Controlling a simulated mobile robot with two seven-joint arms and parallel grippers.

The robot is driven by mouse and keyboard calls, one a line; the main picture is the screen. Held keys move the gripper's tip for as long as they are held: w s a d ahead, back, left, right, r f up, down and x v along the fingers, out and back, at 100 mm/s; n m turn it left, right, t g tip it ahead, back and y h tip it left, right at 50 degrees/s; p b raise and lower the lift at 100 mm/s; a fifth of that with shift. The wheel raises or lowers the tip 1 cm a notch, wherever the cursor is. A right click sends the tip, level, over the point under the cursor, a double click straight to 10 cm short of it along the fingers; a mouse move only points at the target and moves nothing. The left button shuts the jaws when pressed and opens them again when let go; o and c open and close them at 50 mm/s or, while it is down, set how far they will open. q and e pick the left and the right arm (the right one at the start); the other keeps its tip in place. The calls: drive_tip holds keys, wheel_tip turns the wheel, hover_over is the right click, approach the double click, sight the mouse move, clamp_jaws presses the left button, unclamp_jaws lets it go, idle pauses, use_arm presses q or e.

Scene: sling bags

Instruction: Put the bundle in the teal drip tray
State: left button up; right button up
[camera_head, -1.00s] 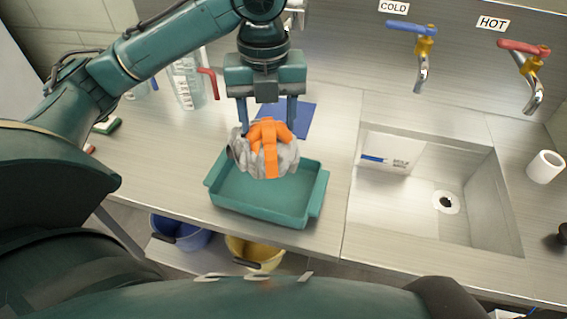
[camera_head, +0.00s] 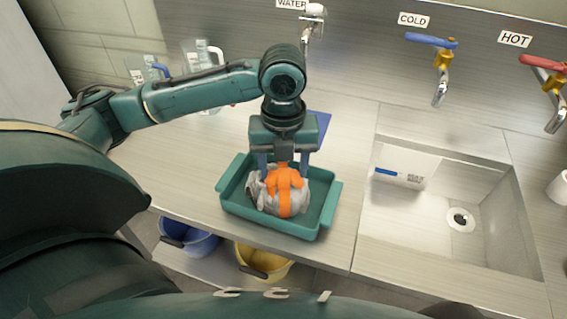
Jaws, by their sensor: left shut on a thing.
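The bundle (camera_head: 297,196) is a grey, lumpy cloth-like mass with an orange strap around it. My left gripper (camera_head: 284,168) points down and is shut on the bundle, its fingers on either side of the bundle's upper part. The teal drip tray (camera_head: 331,208) sits on the counter near its front edge. The bundle is within the tray's outline, low between its walls. I cannot tell whether it touches the tray floor. My right gripper is not in view.
A sink (camera_head: 423,235) with a white carton (camera_head: 407,166) in it lies to the right. A blue mat (camera_head: 319,125) lies behind the tray. Clear jugs (camera_head: 196,58) stand at the back left. Blue (camera_head: 190,238) and yellow (camera_head: 263,262) buckets are below the counter. Taps (camera_head: 437,68) line the back wall.

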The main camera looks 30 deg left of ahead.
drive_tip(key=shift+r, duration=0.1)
use_arm(q)
drive_tip(key=o, duration=1.1)
drive_tip(key=shift+f, duration=0.1)
drive_tip(key=o, duration=0.4)
drive_tip(key=shift+o, duration=0.2)
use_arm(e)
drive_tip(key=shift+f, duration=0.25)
use_arm(q)
wheel_tip(320, 180, up, 12)
drive_tip(key=p, duration=0.1)
drive_tip(key=shift+p, duration=0.3)
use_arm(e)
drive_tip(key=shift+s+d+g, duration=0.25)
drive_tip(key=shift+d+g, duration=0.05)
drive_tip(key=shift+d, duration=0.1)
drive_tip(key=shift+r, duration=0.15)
